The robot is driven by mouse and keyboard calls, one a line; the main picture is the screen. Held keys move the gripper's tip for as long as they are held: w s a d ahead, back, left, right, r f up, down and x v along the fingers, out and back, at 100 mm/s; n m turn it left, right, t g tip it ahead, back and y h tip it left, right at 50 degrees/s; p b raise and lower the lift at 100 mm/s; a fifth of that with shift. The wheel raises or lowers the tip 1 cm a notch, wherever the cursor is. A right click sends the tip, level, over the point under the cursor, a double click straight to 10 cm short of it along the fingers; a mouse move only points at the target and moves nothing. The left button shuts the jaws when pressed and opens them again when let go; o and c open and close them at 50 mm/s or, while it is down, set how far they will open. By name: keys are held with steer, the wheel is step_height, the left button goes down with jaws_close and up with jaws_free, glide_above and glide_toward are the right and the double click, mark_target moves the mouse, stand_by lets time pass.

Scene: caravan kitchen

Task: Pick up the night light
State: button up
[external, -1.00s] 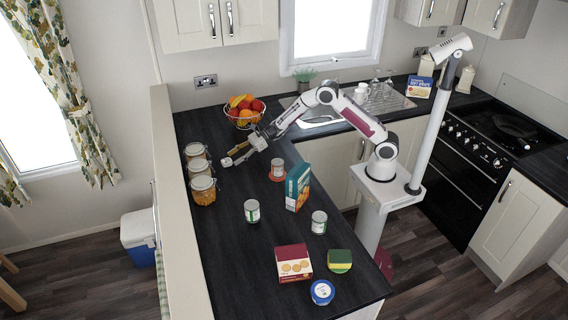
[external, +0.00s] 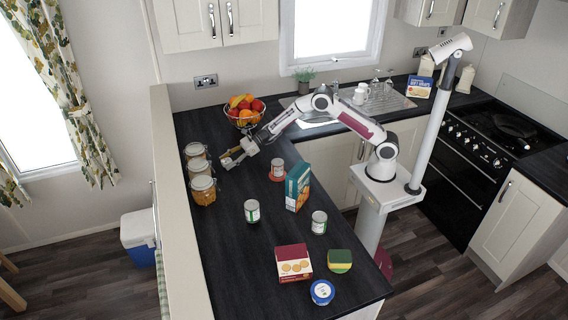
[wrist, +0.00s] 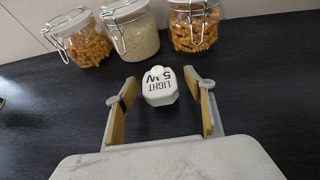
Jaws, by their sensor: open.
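The night light (wrist: 159,87) is a small white block with dark lettering, "LIGHT 5W", on the dark worktop in the wrist view. My gripper (wrist: 159,92) is open, with one finger on each side of the night light near the fingertips. I see a gap between the light and each finger. In the external view my gripper (external: 229,157) is low over the worktop near the jars. The night light is too small or hidden to make out clearly there.
Several clip-top glass jars, one of them a pasta jar (wrist: 195,25), stand just beyond the night light. A fruit bowl (external: 245,112) stands behind my gripper. A tin (external: 277,168), a blue-green box (external: 298,186) and other groceries stand nearer the front. The worktop's left-middle (external: 222,220) is clear.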

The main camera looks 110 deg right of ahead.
mark_target(226, 160)
steer(key=shift+w+f, duration=0.1)
steer(key=shift+w, duration=0.15)
stand_by(0.3)
steer(key=c, duration=1.2)
steer(key=shift+r, duration=5.05)
